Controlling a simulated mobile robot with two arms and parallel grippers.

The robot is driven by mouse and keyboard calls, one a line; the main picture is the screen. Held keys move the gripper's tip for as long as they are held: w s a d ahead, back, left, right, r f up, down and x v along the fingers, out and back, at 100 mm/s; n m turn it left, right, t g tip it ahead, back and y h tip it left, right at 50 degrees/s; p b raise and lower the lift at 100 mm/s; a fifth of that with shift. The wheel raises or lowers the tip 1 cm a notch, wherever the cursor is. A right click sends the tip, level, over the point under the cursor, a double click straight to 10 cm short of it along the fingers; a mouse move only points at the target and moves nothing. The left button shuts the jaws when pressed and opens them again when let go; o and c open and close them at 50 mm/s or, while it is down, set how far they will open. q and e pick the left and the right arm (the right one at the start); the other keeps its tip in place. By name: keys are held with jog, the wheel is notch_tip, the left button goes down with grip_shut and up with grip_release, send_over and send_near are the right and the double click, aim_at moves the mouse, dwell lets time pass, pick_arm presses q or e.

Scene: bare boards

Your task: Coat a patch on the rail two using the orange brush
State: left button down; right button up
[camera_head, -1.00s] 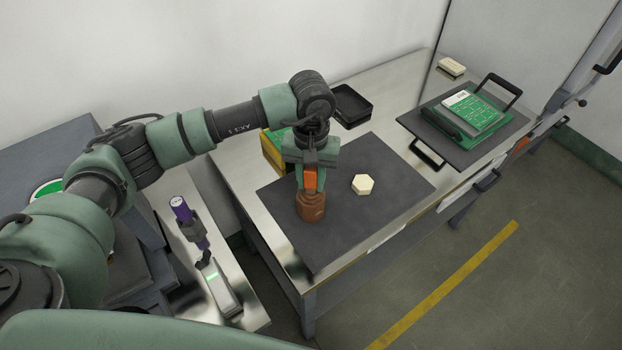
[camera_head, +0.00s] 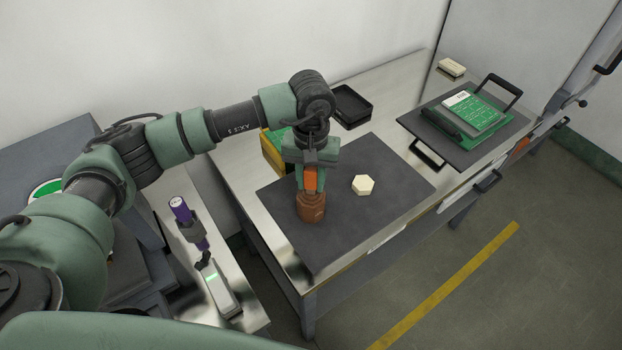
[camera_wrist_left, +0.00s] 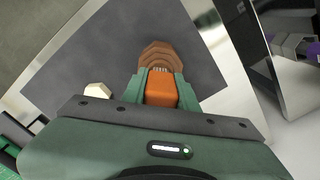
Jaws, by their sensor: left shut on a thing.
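My left gripper (camera_head: 311,184) comes down over the dark mat and is shut on the orange brush (camera_head: 312,177). In the left wrist view the orange brush (camera_wrist_left: 161,92) sits between the two green fingers, with pale bristles at its far end. The bristle end is at the brown round pot (camera_head: 311,210), which stands on the mat; the wrist view shows the pot (camera_wrist_left: 160,52) just past the fingers. I cannot tell how deep the bristles are in it. I cannot make out any rail marked two. My right gripper is not in view.
A cream hexagonal piece (camera_head: 363,185) lies on the dark mat (camera_head: 390,205), right of the pot. A black tray (camera_head: 351,106) and a board with a green-and-white device (camera_head: 474,111) are farther back. A purple tool (camera_head: 182,210) stands at left. The mat's right side is clear.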

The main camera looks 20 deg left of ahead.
aim_at(311, 168)
pick_arm(q)
jog(key=shift+s+f, duration=0.1)
jog(key=shift+r+p, duration=0.4)
jog(key=shift+r, duration=0.7)
jog(key=shift+r+p, duration=0.7)
jog(key=shift+r, duration=1.75)
